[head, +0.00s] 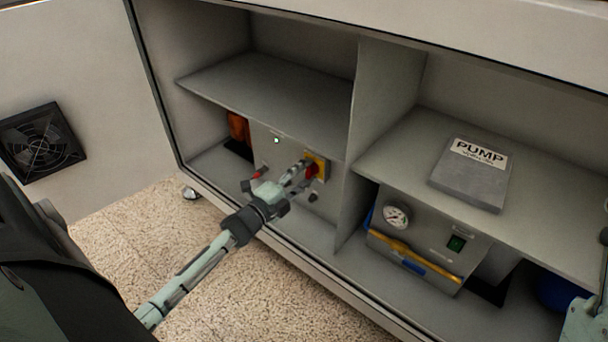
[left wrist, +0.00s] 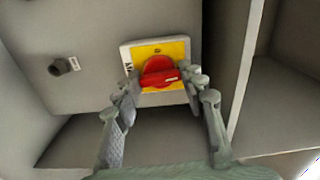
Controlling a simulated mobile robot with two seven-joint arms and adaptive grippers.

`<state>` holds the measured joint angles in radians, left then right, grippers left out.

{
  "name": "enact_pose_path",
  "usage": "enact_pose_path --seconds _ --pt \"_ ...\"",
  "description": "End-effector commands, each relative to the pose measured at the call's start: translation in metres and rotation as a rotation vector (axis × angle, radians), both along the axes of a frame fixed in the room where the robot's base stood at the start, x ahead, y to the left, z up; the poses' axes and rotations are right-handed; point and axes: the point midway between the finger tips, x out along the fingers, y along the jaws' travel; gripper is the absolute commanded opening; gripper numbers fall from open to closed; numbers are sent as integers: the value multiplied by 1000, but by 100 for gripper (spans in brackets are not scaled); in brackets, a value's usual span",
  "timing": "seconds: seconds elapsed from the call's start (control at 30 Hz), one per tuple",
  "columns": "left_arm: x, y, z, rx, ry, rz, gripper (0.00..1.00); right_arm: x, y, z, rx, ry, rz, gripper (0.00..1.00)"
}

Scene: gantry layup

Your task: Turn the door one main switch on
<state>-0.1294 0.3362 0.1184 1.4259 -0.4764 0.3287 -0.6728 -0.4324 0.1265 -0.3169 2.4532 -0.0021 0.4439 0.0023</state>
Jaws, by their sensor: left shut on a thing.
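The main switch is a red rotary knob on a yellow plate, on the front of a grey control box (head: 265,147) in the lower left bay of the cabinet. In the left wrist view the red knob (left wrist: 158,72) is in the middle, its grip bar lying nearly level in the picture. My left gripper (head: 303,172) reaches in from the left and is shut on the knob, one finger at each side. In the left wrist view the fingers (left wrist: 163,82) flank the knob; the exact contact is partly hidden.
A black knob (left wrist: 64,66) sits on the same panel, left of the switch. A divider (head: 372,105) stands to the right. Beyond it are a pump unit with a gauge (head: 397,215) and a PUMP-labelled grey box (head: 472,178). A fan grille (head: 42,143) is at far left.

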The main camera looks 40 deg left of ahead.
Motion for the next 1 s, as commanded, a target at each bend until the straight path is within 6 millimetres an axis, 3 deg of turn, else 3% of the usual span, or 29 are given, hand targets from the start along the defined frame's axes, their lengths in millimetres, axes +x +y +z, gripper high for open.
enact_pose_path --seconds 0.3,0.77,0.8,0.97,1.0 --pt "0 -1 0 96 -9 -1 12 -5 -3 3 11 -36 -2 40" --pt "0 -1 1 110 -10 -2 12 -5 -3 4 17 -41 -6 40" --pt "0 -1 1 110 -10 -2 42 -5 -3 4 17 -40 -6 40" --pt "0 -1 1 109 -10 -1 62 -5 -3 4 16 -39 -6 40" --pt "0 0 0 109 -10 -1 62 -4 -3 4 16 -39 -6 40"
